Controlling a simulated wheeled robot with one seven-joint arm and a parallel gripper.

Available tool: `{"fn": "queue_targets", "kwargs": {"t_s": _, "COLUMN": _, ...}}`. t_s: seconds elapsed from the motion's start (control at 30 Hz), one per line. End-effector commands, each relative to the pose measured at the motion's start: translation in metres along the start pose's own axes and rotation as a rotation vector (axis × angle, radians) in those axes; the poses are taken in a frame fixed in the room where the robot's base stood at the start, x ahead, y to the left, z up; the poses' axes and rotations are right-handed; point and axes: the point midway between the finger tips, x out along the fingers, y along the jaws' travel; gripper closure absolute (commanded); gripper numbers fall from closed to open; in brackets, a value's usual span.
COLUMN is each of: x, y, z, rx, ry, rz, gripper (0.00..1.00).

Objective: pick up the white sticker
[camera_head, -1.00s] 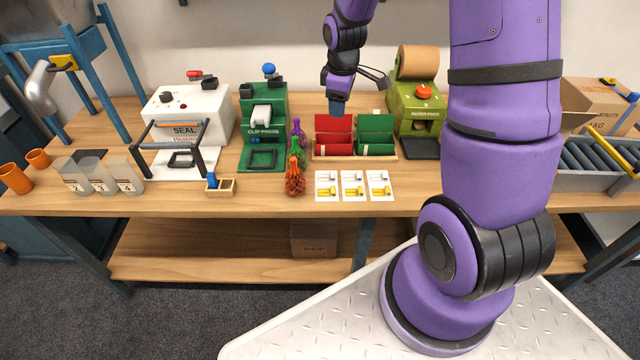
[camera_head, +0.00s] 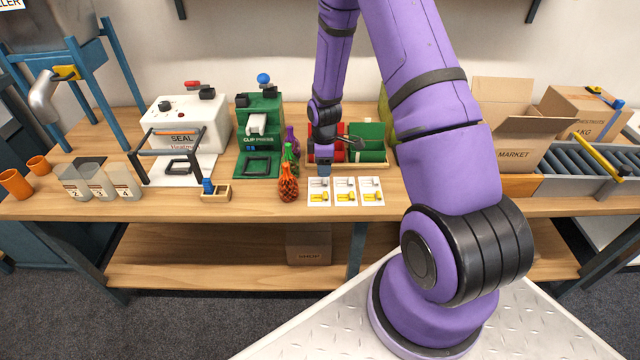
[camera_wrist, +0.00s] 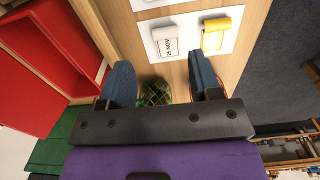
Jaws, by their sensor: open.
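Three white cards lie in a row near the bench's front edge, each with a white sticker and a yellow one. The leftmost card (camera_head: 319,198) is just in front of my gripper (camera_head: 323,169). In the wrist view, a white sticker (camera_wrist: 168,42) marked "25 NOV" lies beside a yellow sticker (camera_wrist: 215,34) on a card. My gripper (camera_wrist: 160,68) is open and empty, its two blue fingers apart. The white sticker shows beyond the fingertips, between their lines. My gripper is above the card; the exact height is hard to tell.
Orange, green and purple net bags (camera_head: 288,184) stand close left of the cards. Red and green bins (camera_head: 366,136) are behind them, with the green clip press (camera_head: 259,140) farther left. Cardboard boxes (camera_head: 520,150) stand right. Bare bench lies in front of the cards.

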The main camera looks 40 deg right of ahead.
Motion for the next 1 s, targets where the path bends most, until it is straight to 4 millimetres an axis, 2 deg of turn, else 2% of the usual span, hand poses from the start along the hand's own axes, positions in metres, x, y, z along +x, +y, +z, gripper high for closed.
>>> {"fn": "queue_targets", "kwargs": {"t_s": 0.17, "x": 0.011, "y": -0.002, "z": 0.001, "rx": 0.0, "ry": 0.0, "rz": -0.001, "gripper": 0.43}}
{"fn": "queue_targets", "kwargs": {"t_s": 0.33, "x": 0.036, "y": -0.009, "z": 0.003, "rx": 0.0, "ry": -0.002, "rz": -0.003, "gripper": 0.43}}
{"fn": "queue_targets", "kwargs": {"t_s": 0.5, "x": 0.051, "y": -0.008, "z": 0.003, "rx": 0.0, "ry": -0.001, "rz": 0.0, "gripper": 0.43}}
{"fn": "queue_targets", "kwargs": {"t_s": 0.8, "x": 0.055, "y": -0.007, "z": 0.002, "rx": 0.0, "ry": 0.001, "rz": 0.002, "gripper": 0.43}}
{"fn": "queue_targets", "kwargs": {"t_s": 0.87, "x": 0.055, "y": -0.007, "z": 0.002, "rx": 0.0, "ry": 0.001, "rz": 0.002, "gripper": 0.54}}
{"fn": "queue_targets", "kwargs": {"t_s": 1.0, "x": 0.055, "y": -0.007, "z": 0.002, "rx": 0.0, "ry": 0.0, "rz": 0.002, "gripper": 0.86}}
